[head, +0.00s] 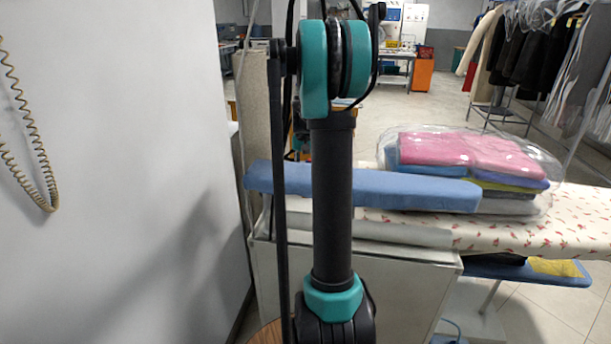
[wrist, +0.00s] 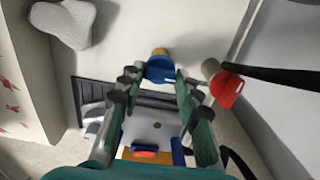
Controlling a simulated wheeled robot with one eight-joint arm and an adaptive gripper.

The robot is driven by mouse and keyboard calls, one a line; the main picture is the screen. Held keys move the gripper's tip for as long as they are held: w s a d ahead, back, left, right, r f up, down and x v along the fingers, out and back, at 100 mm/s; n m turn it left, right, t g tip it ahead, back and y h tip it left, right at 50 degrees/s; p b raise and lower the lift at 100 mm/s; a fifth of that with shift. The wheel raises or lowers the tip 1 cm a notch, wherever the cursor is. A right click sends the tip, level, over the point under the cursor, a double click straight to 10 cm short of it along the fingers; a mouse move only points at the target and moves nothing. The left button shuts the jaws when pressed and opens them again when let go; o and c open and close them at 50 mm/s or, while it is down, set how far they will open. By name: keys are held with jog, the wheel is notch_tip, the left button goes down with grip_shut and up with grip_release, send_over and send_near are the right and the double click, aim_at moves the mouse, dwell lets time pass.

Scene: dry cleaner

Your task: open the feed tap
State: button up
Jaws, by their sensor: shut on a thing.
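My gripper (wrist: 159,76) shows in the wrist view, with its two green-lined fingers on either side of a blue knob. This blue knob (wrist: 160,71) has a tan, brass-like end and sits between the fingertips, which are shut on it. A red knob (wrist: 226,89) on a pale stem stands just right of the right finger, outside the grip. I cannot tell from any label which knob is the feed tap. The fingers hide part of the blue knob's sides. In the head view my arm blocks the middle, and neither gripper nor knobs show.
The head view shows a blue padded board (head: 420,190), a bagged stack of folded clothes (head: 440,150) and a patterned ironing board (head: 570,225) on the right. A white wall or panel (head: 110,120) with a coiled cord (head: 45,190) fills the left. A dark bar (wrist: 280,77) runs beside the red knob.

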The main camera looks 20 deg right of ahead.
dwell(0.4)
jog(key=o, duration=1.1)
jog(key=shift+o, duration=0.2)
notch_tip(320, 180, up, 12)
